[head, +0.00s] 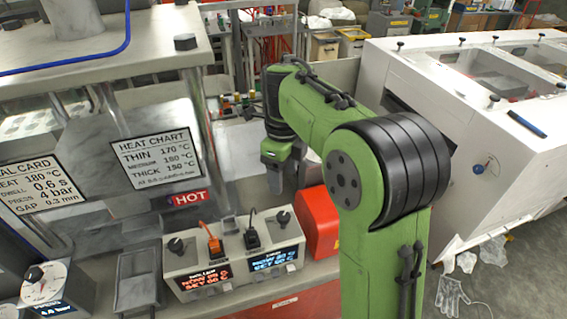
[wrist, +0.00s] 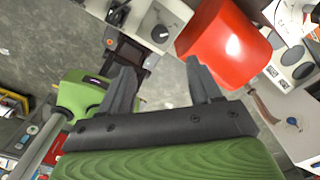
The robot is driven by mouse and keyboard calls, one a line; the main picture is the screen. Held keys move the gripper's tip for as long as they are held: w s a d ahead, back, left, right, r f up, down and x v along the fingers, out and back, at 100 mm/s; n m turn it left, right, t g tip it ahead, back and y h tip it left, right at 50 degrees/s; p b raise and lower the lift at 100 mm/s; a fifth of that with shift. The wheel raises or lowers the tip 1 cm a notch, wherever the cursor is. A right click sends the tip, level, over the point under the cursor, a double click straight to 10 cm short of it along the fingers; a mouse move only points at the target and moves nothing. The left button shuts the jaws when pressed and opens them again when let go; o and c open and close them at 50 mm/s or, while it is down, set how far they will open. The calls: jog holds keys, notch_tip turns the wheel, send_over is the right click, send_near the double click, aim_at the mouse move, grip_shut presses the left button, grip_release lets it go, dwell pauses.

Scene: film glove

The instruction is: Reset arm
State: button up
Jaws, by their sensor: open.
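My green arm reaches up from the lower right of the head view and bends over to the left, its wrist hanging downward. My gripper shows in the wrist view (wrist: 160,88) with its two dark grey fingers spread apart and nothing between them. In the head view the arm's end is over the bench area behind the control box (head: 235,262). The fingertips are hard to make out there. A red rounded object (head: 318,222) is beside the control box, partly behind my arm; it also shows in the wrist view (wrist: 225,42), beyond the right finger.
A metal press with a heat chart (head: 155,160) and a HOT label (head: 189,198) stands at left. A large white machine (head: 480,200) stands close at right of my arm. A clear film glove (head: 453,296) lies on the floor at lower right.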

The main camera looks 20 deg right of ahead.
jog(key=shift+r, duration=0.9)
jog(key=s+f+n+t+b, duration=0.1)
jog(key=s+n+t, duration=0.4)
jog(key=s+n, duration=1.7)
jog(key=n, duration=0.5)
jog(key=shift+s+t, duration=0.3)
